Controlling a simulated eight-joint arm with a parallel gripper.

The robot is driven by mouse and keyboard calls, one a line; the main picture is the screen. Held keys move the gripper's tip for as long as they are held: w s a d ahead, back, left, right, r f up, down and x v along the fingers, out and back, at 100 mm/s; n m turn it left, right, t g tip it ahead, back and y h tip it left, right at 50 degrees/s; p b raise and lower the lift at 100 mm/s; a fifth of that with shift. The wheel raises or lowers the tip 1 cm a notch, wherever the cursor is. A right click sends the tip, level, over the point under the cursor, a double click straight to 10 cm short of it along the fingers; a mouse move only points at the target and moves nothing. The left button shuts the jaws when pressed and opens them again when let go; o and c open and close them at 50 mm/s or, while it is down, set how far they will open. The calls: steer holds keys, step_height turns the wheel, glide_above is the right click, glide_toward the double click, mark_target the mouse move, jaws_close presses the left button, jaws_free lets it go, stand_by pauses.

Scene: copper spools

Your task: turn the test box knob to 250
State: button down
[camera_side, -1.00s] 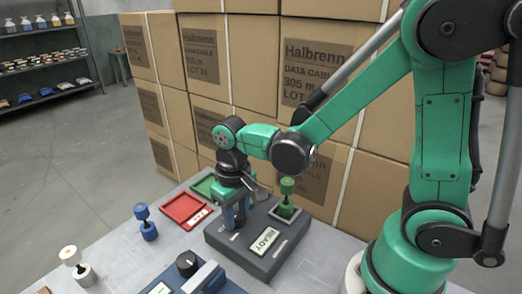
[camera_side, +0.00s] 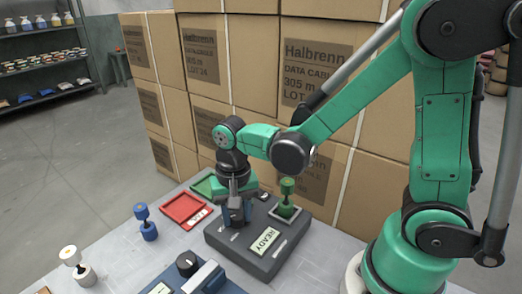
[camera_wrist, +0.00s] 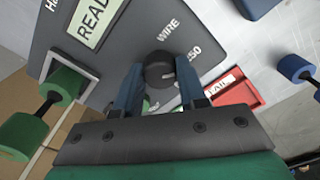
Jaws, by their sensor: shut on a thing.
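The test box (camera_side: 228,240) is a dark grey slab with a lit READY display (camera_side: 265,240), which also shows in the wrist view (camera_wrist: 93,20). My gripper (camera_side: 236,218) points down over its left part. In the wrist view my gripper's blue fingers (camera_wrist: 160,82) are shut on the black round knob (camera_wrist: 158,66), one on each side. The knob's pointer is hard to make out. WIRE and a partly covered label ending in 50 are printed beside it. A green spool (camera_side: 287,190) stands upright in a square holder on the box; it also shows in the wrist view (camera_wrist: 62,84).
A red tray (camera_side: 182,212) and a green tray (camera_side: 203,186) lie behind and left of the box. A blue spool (camera_side: 148,230) and a white spool (camera_side: 84,274) stand at left. A dark blue device (camera_side: 228,284) is in front. Stacked cartons (camera_side: 215,122) rise behind.

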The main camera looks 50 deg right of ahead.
mark_target(237, 214)
stand_by(0.3)
steer(key=shift+c, duration=2.4)
jaws_free()
steer(key=shift+r, duration=2.8)
steer(key=shift+r, duration=0.1)
steer(key=d+r+n+t, duration=0.1)
steer(key=n+t, duration=0.1)
steer(key=s+d+r+n+t, duration=0.1)
steer(key=n+t, duration=0.1)
steer(key=n, duration=0.1)
steer(key=d+r+n+t, duration=0.1)
steer(key=n+t, duration=0.1)
steer(key=t, duration=0.1)
steer(key=shift+s+d+r, duration=0.25)
steer(key=shift+s+r, duration=0.05)
steer(key=shift+s, duration=0.1)
